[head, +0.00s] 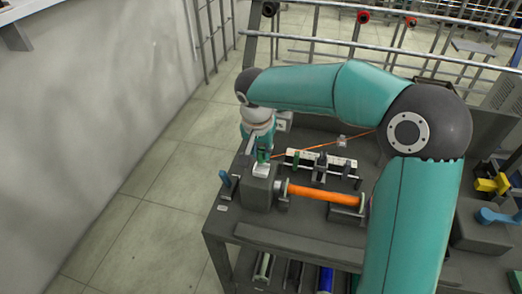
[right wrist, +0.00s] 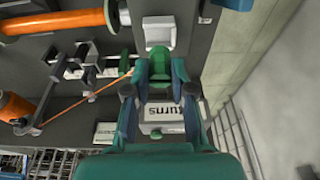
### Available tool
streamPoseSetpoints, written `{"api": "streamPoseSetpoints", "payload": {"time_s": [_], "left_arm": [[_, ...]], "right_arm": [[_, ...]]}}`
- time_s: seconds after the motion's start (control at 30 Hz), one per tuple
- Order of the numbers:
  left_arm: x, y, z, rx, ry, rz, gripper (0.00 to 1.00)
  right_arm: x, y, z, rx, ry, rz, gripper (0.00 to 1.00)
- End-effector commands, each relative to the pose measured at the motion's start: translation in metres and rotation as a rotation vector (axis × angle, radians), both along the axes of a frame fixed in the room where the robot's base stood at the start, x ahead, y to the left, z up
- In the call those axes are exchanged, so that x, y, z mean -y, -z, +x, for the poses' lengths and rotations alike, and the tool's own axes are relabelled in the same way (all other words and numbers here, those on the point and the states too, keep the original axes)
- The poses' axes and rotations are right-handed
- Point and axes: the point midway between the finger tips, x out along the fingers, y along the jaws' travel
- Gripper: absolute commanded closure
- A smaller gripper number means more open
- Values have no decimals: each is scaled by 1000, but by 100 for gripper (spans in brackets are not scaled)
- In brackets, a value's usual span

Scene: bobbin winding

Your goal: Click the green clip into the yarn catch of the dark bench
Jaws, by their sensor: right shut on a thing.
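My right gripper (head: 262,153) reaches over the left end of the dark bench (head: 290,235). In the right wrist view its two fingers (right wrist: 160,77) are closed on the green clip (right wrist: 159,60). A white block, apparently the yarn catch (right wrist: 159,33), sits on the bench just beyond the clip; it also shows in the head view (head: 261,169), right below the fingertips. I cannot tell whether clip and catch touch. An orange yarn (right wrist: 100,91) runs taut from the left to the gripper. My left gripper is out of view.
An orange-wound bobbin (head: 322,195) lies in its holder right of the catch. Behind it stands a white strip with dark posts (head: 320,166). A box marked "turns" (right wrist: 168,113) is under the gripper. A blue lever (head: 225,180) stands at the bench's left edge.

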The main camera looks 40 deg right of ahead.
Motion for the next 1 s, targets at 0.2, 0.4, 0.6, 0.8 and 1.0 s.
{"api": "streamPoseSetpoints", "payload": {"time_s": [0.2,0.4,0.6,0.8,1.0], "left_arm": [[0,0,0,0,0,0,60],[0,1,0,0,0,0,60],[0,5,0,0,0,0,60],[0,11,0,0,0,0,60],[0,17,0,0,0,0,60]], "right_arm": [[0,0,0,0,0,0,100],[0,1,0,0,0,0,100],[0,5,0,0,0,0,100],[1,12,0,0,0,0,100],[1,18,0,0,1,0,100]]}}
